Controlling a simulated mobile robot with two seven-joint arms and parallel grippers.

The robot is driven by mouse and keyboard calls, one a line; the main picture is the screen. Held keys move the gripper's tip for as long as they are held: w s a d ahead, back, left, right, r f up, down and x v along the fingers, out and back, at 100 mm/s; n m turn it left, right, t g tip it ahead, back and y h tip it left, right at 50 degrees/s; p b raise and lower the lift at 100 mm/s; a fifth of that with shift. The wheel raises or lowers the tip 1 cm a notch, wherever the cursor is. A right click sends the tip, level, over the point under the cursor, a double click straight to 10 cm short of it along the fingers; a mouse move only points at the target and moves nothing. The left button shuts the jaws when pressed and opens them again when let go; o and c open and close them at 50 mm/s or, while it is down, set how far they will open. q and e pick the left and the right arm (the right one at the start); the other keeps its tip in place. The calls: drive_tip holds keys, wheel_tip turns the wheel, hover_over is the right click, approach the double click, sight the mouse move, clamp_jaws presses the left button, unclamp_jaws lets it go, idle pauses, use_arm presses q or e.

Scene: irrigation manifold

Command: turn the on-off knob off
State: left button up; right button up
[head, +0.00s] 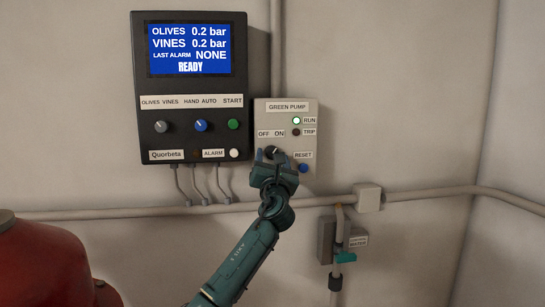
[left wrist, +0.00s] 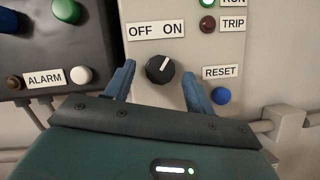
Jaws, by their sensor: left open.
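The on-off knob (left wrist: 160,69) is black with a pale pointer line, under the OFF ON label on the beige green pump box (head: 309,110). In the left wrist view its pointer tilts up and right, toward ON. In the head view the knob (head: 271,150) is partly hidden by my left gripper (head: 273,155). My left gripper also shows in the left wrist view (left wrist: 158,80), open, with one blue finger on each side of the knob. A gap shows between each finger and the knob. The RUN lamp (head: 297,120) is lit pale green. My right gripper is not in view.
A blue RESET button (left wrist: 221,95) sits just right of the right finger. The black controller (head: 190,85), with several knobs and buttons, is mounted to the left. Pipes (head: 420,192) and a grey box run below. A red rounded object (head: 40,260) stands at lower left.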

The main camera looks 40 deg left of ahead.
use_arm(q)
drive_tip(key=shift+w+a+r, duration=0.15)
drive_tip(key=shift+w+a, duration=0.05)
drive_tip(key=shift+w, duration=0.05)
drive_tip(key=shift+c, duration=0.3)
drive_tip(key=c, duration=0.9)
